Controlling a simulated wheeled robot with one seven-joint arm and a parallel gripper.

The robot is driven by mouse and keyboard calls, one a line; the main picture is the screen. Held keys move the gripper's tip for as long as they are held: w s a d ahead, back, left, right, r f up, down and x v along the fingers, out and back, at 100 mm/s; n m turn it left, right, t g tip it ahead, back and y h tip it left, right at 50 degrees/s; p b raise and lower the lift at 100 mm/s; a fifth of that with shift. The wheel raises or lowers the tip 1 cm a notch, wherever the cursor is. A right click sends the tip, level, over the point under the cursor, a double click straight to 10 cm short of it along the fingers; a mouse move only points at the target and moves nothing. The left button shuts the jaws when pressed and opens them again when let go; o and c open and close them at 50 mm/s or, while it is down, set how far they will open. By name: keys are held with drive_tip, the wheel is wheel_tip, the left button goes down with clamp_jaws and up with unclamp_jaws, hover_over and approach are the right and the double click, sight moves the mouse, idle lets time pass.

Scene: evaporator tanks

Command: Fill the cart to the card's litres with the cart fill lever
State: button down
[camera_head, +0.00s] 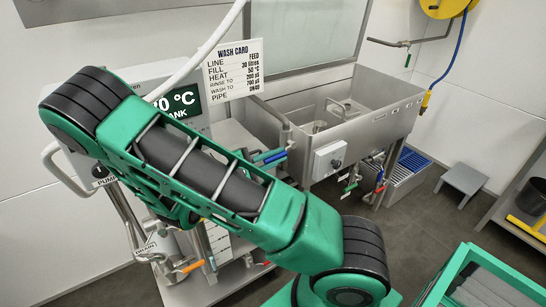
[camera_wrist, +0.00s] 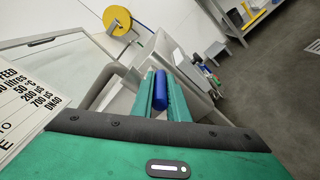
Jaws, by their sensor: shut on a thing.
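The wash card (camera_head: 233,70) is white and reads line FEED, fill 30 litres, heat 50 °C; part of it shows in the wrist view (camera_wrist: 22,108). A blue handle (camera_wrist: 160,90), seemingly the cart fill lever, lies between the green fingers of my gripper (camera_wrist: 161,80), which is shut on it. In the head view, the gripper (camera_head: 270,154) shows small beyond my arm, beside the card's lower right. The steel wash cart (camera_head: 215,288) stands behind my arm, which hides much of it. A white marked plate (camera_head: 220,243) shows low on the cart, too small to read.
A steel sink (camera_head: 345,115) stands behind the gripper to the right. A white hose (camera_head: 205,48) passes above the cart. Orange handles (camera_head: 192,266) sit low on the cart. A green crate (camera_head: 480,275) is at the lower right.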

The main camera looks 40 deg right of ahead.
drive_tip(key=shift+w+f, duration=0.1)
drive_tip(key=shift+w, duration=0.05)
drive_tip(key=c, duration=1.7)
unclamp_jaws()
drive_tip(key=a, duration=1.1)
drive_tip(key=shift+w, duration=0.2)
